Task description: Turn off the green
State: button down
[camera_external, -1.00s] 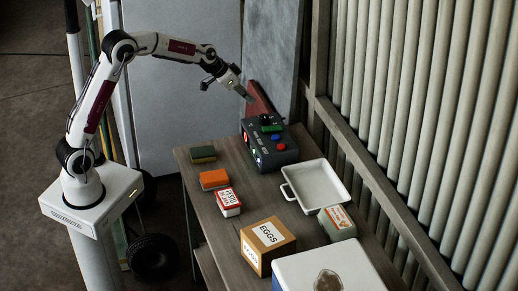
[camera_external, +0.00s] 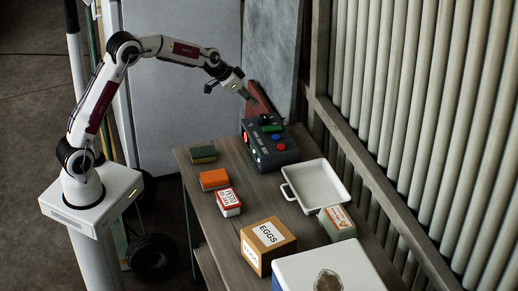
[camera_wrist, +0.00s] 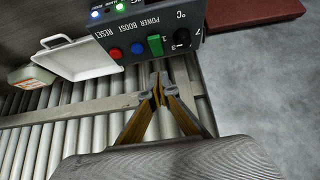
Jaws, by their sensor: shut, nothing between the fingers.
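A dark grey control box (camera_external: 282,157) stands at the far end of the table. Its top carries a green rocker switch (camera_external: 271,128), a blue button, a red button and a black knob. In the wrist view the green switch (camera_wrist: 155,45) sits between the blue button (camera_wrist: 137,48) and the knob (camera_wrist: 182,40), and the red button (camera_wrist: 115,53) is left of the blue one. My gripper (camera_external: 254,102) is shut and empty, above the knob end of the box. In the wrist view its fingertips (camera_wrist: 160,82) appear just below the green switch, apart from it.
A reddish-brown block (camera_external: 259,94) stands behind the box. A white tray (camera_external: 291,190) lies to its right. A ribbed wall (camera_external: 420,110) bounds the right side.

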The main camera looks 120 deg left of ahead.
send_over(266, 128)
jog(key=f, duration=0.5)
jog(key=shift+s+d+f, duration=0.35)
jog(key=shift+s+d, duration=0.05)
notch_tip(266, 128, down, 3)
jog(key=shift+f, duration=0.8)
jog(key=shift+f, duration=0.1)
jog(key=shift+s+d+f, duration=0.15)
jog(key=shift+f, duration=0.25)
jog(key=shift+r, duration=0.25)
jog(key=shift+r, duration=0.55)
jog(key=shift+r, duration=0.15)
